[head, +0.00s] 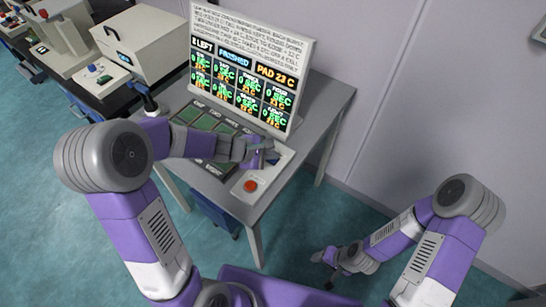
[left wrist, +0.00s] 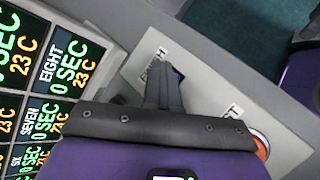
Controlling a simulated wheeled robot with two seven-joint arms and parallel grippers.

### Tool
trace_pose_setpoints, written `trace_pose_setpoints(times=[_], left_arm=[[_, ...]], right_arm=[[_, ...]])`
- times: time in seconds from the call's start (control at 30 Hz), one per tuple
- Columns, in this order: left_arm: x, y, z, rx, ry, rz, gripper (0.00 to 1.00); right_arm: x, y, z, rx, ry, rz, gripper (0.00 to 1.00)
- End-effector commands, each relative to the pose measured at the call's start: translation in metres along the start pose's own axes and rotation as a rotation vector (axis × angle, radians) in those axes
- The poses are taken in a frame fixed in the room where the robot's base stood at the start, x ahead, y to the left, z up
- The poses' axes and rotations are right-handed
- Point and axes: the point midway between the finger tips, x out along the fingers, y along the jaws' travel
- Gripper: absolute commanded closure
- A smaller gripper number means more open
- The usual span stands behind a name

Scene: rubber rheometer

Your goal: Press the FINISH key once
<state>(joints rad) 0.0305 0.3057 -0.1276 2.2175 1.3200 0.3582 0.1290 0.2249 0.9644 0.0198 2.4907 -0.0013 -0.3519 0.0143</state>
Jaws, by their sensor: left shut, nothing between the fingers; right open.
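A white key panel (head: 284,157) lies at the right end of the grey table. It also shows in the left wrist view (left wrist: 207,112), with two small printed labels that are hard to read. A dark blue key (left wrist: 179,74) shows partly beside my fingertips, next to one label; the fingers hide most of it. A red round button (head: 250,186) sits at the panel's near end, clear of the gripper. My left gripper (head: 268,154) is shut and empty, its tips at the blue key; contact cannot be told. My right gripper (head: 325,257) is open, low beside the table.
A display board (head: 250,62) stands behind, reading "8 LEFT", "FINISHED" and "PAD 23 C", with several tiles at 0 SEC. A dark pad grid (head: 206,122) lies under my left forearm. A white box instrument (head: 145,42) stands at upper left. Floor right of the table is free.

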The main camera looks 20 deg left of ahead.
Motion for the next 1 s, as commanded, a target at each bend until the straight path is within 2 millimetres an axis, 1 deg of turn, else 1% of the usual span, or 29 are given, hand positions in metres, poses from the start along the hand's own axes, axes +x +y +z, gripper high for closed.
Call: trace_pose_setpoints(times=[0.07, 0.37, 0.77, 0.87, 1.0], left_arm=[[0.000, -0.003, -0.002, -0.005, 0.006, -0.008, 1.00], [-0.013, 0.007, 0.007, -0.003, 0.004, -0.005, 1.00], [-0.014, 0.009, 0.009, -0.001, 0.002, -0.003, 1.00], [-0.018, 0.012, 0.012, -0.001, 0.001, -0.002, 1.00], [-0.029, 0.020, 0.020, -0.001, 0.001, -0.002, 1.00]], right_arm=[[-0.002, -0.001, 0.000, 0.000, 0.000, 0.000, 0.42], [-0.015, -0.006, 0.001, 0.000, 0.000, 0.000, 0.42], [-0.017, -0.006, 0.001, 0.000, 0.000, 0.000, 0.42], [-0.022, -0.008, 0.001, 0.000, 0.000, 0.000, 0.42], [-0.034, -0.013, 0.002, 0.000, 0.000, 0.000, 0.42]])
